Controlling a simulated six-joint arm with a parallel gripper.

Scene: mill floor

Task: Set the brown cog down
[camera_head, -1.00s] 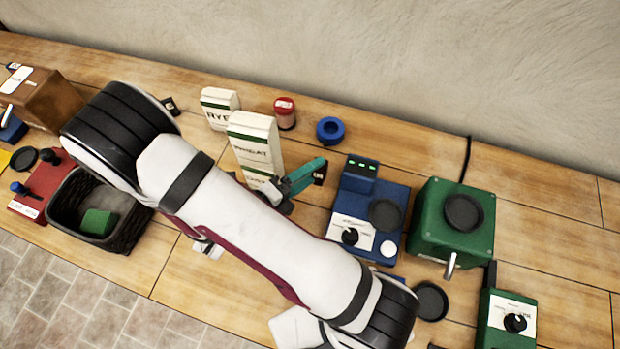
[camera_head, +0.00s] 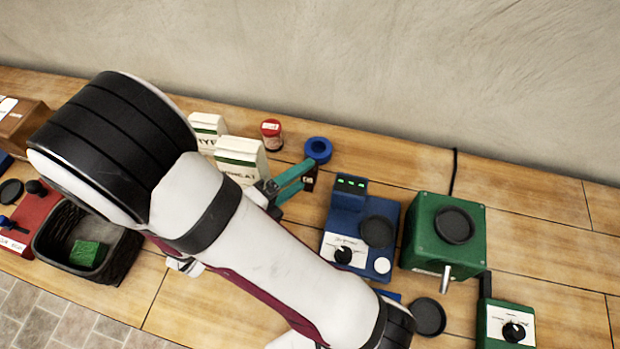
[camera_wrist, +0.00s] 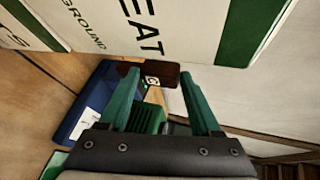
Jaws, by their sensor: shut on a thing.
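The brown cog (camera_wrist: 160,76) is a small dark block with a pale letter tag in the wrist view. It sits between the tips of my teal fingers, and my gripper (camera_wrist: 162,78) is shut on it. In the head view the cog (camera_head: 310,180) is a small dark patch at the fingertips, to the right of the white bag. My gripper (camera_head: 304,176) points to the right there, beside the blue machine. Whether the cog touches the bench cannot be told.
A white wheat bag (camera_head: 241,156) stands close to my fingers. A blue ring (camera_head: 318,150) and a red-lidded jar (camera_head: 272,135) stand behind. The blue machine (camera_head: 345,205) and green mill (camera_head: 438,250) are to the right. Bench (camera_head: 400,160) behind the machines is clear.

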